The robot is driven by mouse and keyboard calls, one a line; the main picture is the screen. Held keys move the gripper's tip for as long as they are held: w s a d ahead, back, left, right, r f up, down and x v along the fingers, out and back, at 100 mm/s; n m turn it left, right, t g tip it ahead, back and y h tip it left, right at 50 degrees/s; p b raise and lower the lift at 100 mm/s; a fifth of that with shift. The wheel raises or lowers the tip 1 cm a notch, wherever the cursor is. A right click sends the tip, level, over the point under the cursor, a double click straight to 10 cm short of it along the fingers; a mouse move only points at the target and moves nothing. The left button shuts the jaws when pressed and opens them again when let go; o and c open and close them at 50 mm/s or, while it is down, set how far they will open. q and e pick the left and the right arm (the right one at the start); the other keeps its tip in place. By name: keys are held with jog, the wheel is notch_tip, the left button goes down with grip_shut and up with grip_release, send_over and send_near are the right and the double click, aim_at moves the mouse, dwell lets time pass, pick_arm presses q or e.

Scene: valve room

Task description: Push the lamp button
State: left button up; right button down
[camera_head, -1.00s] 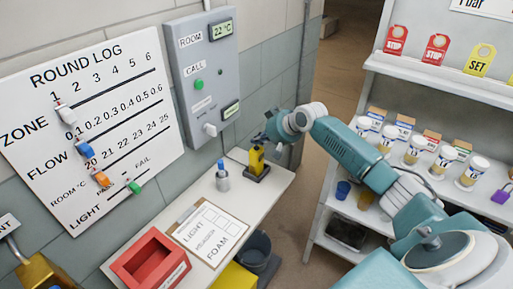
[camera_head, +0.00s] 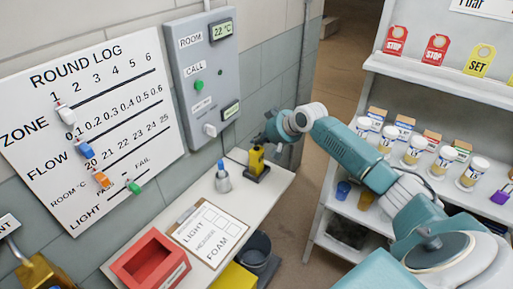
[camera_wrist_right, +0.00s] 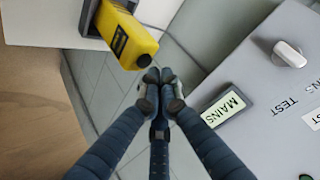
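A grey wall panel (camera_head: 207,75) carries a green button (camera_head: 199,85) under the word CALL, a small label lower down and a white knob-like part (camera_head: 210,130) near its bottom. In the right wrist view the white part (camera_wrist_right: 289,54) sits near the word TEST, beside a MAINS display (camera_wrist_right: 222,107). I cannot tell which part is the lamp button. My right gripper (camera_head: 259,138) is to the right of the panel, apart from it, above the shelf. In the wrist view its fingertips (camera_wrist_right: 160,82) are together and hold nothing visible. My left gripper is out of view.
A yellow device (camera_head: 257,160) stands on the white wall shelf (camera_head: 268,190) just below my right gripper. A grey bottle (camera_head: 223,182), a clipboard (camera_head: 208,232) and a red bin (camera_head: 150,262) share the shelf. A rack (camera_head: 440,85) with jars stands right.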

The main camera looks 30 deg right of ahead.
aim_at(258, 148)
jog(key=shift+f, duration=0.15)
jog(key=shift+f, duration=0.45)
dwell(0.3)
jog(key=shift+r+p, duration=0.6)
jog(key=shift+p, duration=0.2)
notch_tip(258, 148, up, 6)
jog(key=p, duration=0.5)
jog(key=shift+p, duration=0.3)
